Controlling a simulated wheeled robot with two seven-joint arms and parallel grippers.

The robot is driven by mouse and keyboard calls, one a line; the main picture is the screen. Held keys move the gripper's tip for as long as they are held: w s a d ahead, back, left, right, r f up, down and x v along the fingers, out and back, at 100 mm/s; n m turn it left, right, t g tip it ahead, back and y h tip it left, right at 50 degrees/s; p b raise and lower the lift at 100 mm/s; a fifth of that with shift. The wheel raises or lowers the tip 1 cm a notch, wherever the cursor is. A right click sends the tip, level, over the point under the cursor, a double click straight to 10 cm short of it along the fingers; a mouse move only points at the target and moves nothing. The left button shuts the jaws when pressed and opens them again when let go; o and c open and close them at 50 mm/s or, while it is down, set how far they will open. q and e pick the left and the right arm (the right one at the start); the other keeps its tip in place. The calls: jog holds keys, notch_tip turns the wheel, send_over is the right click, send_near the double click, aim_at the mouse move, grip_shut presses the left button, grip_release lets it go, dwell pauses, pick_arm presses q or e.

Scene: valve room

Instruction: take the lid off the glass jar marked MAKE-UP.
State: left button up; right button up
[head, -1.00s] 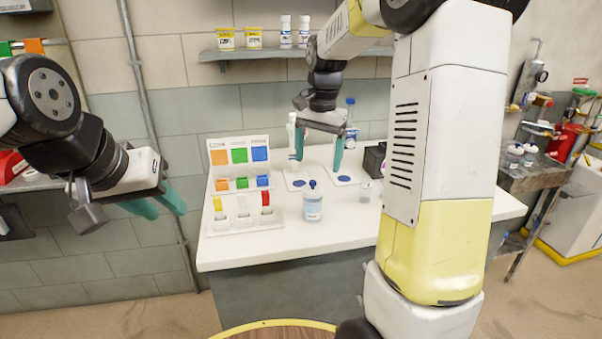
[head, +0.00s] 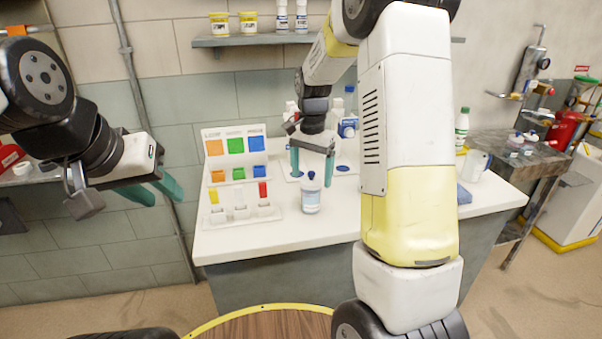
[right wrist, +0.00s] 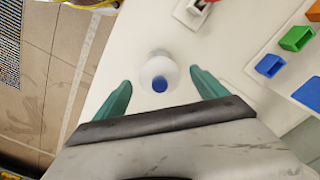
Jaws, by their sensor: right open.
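A small jar (head: 311,199) with a pale body, a blue-and-white label and a blue knob on top stands upright near the middle of the white bench. Its label is too small to read, so I cannot confirm MAKE-UP. The lid is on it. My right gripper (head: 311,165) is open and empty, its green fingers pointing down over the jar. In the right wrist view the jar (right wrist: 159,74) shows from above, between the two spread fingers and apart from both. My left gripper (head: 157,192) is open and empty, left of the bench.
A sample rack with coloured cards (head: 237,150) stands on the bench (head: 330,233) left of the jar. Bottles (head: 349,125) stand behind the right gripper. My right arm hides part of the bench's right side. A side table (head: 520,157) stands at the far right.

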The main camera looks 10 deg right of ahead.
jog(key=c, duration=1.4)
jog(key=shift+r, duration=0.15)
